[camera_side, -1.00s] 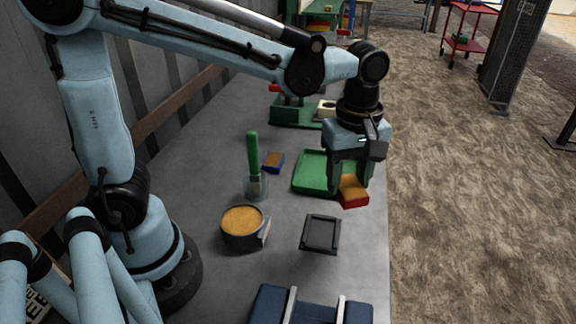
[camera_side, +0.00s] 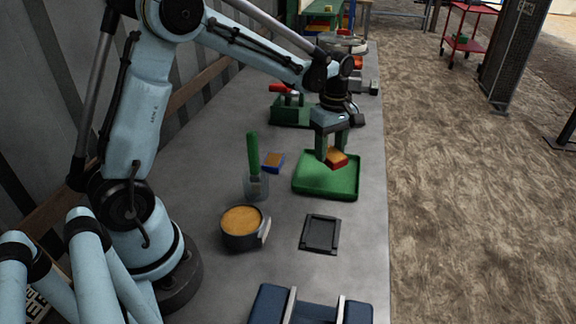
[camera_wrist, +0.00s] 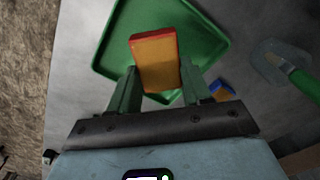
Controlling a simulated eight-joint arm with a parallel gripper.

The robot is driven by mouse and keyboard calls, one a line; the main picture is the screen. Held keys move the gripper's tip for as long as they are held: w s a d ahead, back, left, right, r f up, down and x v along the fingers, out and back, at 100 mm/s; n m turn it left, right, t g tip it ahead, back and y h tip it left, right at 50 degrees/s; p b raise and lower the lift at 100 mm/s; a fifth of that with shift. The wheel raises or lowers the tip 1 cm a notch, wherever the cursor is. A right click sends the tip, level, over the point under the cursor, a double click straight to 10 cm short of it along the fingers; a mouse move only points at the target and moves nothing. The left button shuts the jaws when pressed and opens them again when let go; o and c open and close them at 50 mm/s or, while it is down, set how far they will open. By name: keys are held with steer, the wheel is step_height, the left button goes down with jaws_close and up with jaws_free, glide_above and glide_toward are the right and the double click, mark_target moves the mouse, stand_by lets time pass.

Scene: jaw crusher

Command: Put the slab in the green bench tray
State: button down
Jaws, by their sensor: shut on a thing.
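The slab (camera_side: 336,159) is a small block with an orange-yellow face and red sides. My gripper (camera_side: 332,152) is shut on it; its green fingers hold the slab from both sides. In the wrist view the slab (camera_wrist: 155,62) lies between the fingertips (camera_wrist: 157,90), with the tray behind it. The green bench tray (camera_side: 325,186) is a shallow square with a raised rim. The slab shows over the tray's far part in the side view. I cannot tell whether it touches the tray floor. The green tray (camera_wrist: 108,52) also fills the upper middle of the wrist view.
A round pan of tan material (camera_side: 242,222) and a dark square plate (camera_side: 320,233) lie nearer. A green clamp device (camera_side: 290,110) stands behind. A blue box (camera_side: 310,306) is in front.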

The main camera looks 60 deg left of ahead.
mark_target(325, 172)
steer(key=shift+w+a+f, duration=0.3)
steer(key=shift+a+f, duration=0.2)
steer(key=shift+a, duration=0.25)
steer(key=shift+f, duration=2)
steer(key=shift+f, duration=0.1)
steer(key=shift+c, duration=2.4)
jaws_free()
